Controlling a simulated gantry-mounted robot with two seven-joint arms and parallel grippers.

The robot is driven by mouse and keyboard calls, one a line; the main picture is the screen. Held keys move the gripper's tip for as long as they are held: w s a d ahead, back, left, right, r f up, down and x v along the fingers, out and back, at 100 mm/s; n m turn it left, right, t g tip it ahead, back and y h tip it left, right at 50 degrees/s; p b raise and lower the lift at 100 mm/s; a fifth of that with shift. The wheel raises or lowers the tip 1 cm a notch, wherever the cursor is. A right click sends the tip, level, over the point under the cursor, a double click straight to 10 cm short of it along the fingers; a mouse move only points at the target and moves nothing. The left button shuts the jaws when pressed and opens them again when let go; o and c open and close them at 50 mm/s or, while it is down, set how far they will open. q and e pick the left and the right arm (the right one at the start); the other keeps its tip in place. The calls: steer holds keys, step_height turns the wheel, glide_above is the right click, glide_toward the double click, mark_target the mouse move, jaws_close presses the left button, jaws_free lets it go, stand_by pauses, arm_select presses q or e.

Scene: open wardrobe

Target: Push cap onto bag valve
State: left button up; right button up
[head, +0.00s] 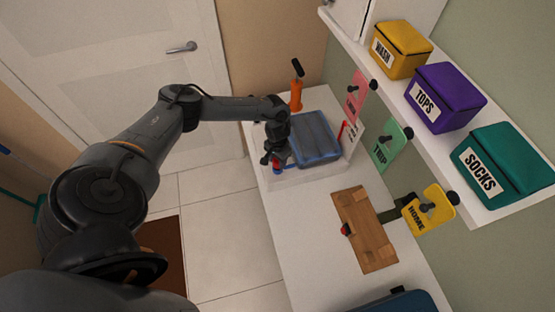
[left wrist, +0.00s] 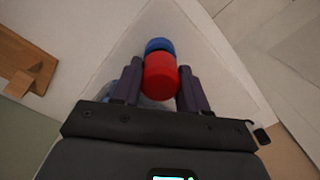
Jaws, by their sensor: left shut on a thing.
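The blue bag (head: 315,138) lies flat on the white worktop in the head view. My left gripper (head: 274,159) is at the bag's near left edge, with its fingers shut on a red cap. In the left wrist view, the red cap (left wrist: 160,77) is a round cylinder between the two dark fingers. A blue round piece (left wrist: 158,45) sits just beyond the cap and in line with it; it looks like the valve, but I cannot tell whether the two are fully joined. A small patch of the bag shows behind the fingers. My right gripper is out of view.
An orange tool with a black handle (head: 297,88) stands behind the bag. A wooden board (head: 363,228) lies nearer on the worktop. Pink, green and yellow tags (head: 386,149) hang along the right. Yellow, purple and teal boxes (head: 447,97) stand on the shelf above.

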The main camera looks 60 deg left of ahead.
arm_select(q)
steer(key=shift+f+b, duration=0.35)
steer(key=shift+f, duration=0.65)
steer(key=o, duration=1.3)
steer(key=shift+c, duration=0.2)
steer(key=shift+r, duration=0.1)
step_height(320, 180, up, 11)
steer(key=shift+f+p, duration=0.15)
steer(key=shift+p, duration=0.6)
